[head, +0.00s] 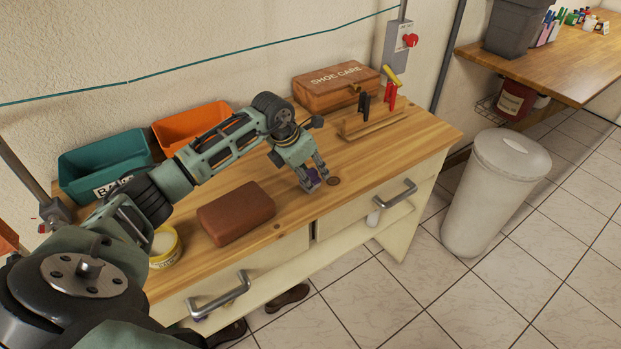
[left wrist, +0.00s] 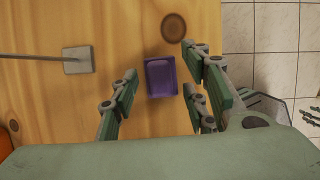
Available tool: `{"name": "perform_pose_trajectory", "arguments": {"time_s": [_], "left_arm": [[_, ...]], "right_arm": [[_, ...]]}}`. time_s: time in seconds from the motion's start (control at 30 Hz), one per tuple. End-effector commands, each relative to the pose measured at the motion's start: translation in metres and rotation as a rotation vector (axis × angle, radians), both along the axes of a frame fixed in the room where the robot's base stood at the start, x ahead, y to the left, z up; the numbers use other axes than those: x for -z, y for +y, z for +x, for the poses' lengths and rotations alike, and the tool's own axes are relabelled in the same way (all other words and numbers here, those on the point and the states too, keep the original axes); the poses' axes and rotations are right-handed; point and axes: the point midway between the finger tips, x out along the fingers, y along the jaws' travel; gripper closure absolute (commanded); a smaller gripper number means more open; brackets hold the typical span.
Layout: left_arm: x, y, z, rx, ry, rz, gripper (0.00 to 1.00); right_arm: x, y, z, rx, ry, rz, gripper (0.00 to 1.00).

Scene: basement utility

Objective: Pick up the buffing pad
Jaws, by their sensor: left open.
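The buffing pad appears to be the small purple block (left wrist: 160,77) on the wooden bench top. In the head view it shows as a small purple patch (head: 312,176), mostly hidden by the fingers. My left gripper (head: 311,184) points down over it near the bench's front edge. In the left wrist view the open fingers (left wrist: 163,88) stand on both sides of the purple block, with gaps on both sides. Whether the fingertips are at the block's height is hard to tell.
A reddish-brown block (head: 236,213) lies left of the gripper. A wooden holder (head: 372,124) with clips and a shoe care box (head: 337,87) stand behind. Teal (head: 104,165) and orange (head: 190,124) bins line the wall. A yellow-rimmed tin (head: 165,246) sits at left.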

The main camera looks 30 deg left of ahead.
Motion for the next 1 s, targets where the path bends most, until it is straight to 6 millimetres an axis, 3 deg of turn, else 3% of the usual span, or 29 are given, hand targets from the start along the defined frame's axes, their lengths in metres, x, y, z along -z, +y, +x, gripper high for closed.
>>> {"name": "perform_pose_trajectory", "arguments": {"time_s": [0.47, 0.77, 1.0], "left_arm": [[-0.001, 0.000, 0.000, 0.000, 0.000, 0.000, 0.96], [-0.003, 0.000, 0.000, 0.000, -0.002, -0.001, 0.97], [-0.025, 0.001, 0.001, 0.001, -0.007, 0.001, 0.97]], "right_arm": [[0.000, -0.001, 0.000, -0.001, -0.001, -0.001, 0.60], [0.001, -0.003, 0.001, -0.001, -0.001, -0.004, 0.60], [0.013, -0.004, 0.001, -0.001, -0.001, -0.005, 0.60]]}}
